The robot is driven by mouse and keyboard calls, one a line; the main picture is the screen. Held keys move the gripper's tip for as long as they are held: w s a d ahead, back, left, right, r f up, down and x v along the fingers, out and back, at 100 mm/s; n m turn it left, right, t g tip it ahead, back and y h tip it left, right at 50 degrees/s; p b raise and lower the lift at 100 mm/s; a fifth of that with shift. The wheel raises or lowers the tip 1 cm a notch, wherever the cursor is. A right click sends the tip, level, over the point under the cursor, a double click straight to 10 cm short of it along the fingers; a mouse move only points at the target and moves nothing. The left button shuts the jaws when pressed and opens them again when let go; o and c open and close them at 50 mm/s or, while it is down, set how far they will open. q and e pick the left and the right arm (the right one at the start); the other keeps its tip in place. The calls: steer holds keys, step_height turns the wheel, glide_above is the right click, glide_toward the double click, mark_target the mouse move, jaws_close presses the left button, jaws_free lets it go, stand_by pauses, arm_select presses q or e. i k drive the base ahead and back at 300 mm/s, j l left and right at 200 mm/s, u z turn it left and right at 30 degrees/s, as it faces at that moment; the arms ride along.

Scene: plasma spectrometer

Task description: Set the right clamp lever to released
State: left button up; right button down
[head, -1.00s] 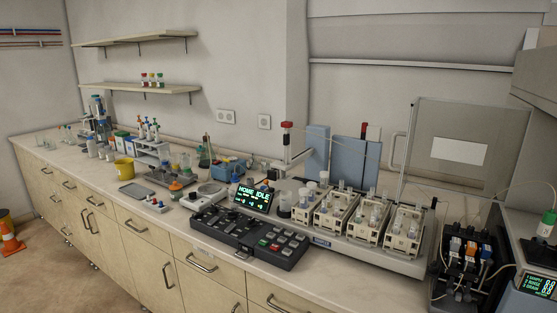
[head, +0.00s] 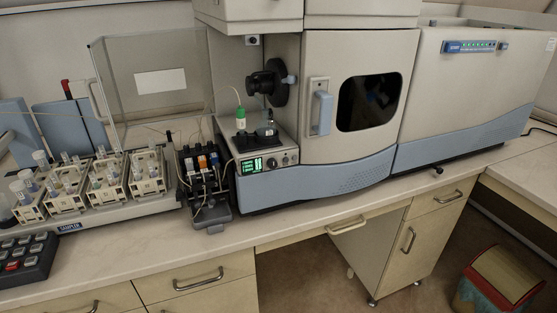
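A small black pump-like unit (head: 205,185) stands on the bench between the sampler and the spectrometer. The clamp levers are too small to tell apart, and I cannot tell the position of the right one. Neither of my grippers is in view.
The sampler's racks of vials (head: 105,178) stand to the left, with a clear panel (head: 155,100) behind. The large spectrometer (head: 360,45) stands to the right, with a small display module (head: 265,155) in front. A strip of bench front edge is clear. A bin (head: 495,280) stands on the floor.

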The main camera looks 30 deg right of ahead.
mark_target(218, 166)
steer(key=z, duration=0.55)
steer(key=l+z, duration=0.1)
steer(key=l, duration=0.7)
steer(key=l+z, duration=0.15)
steer(key=l, duration=0.65)
steer(key=i, duration=0.05)
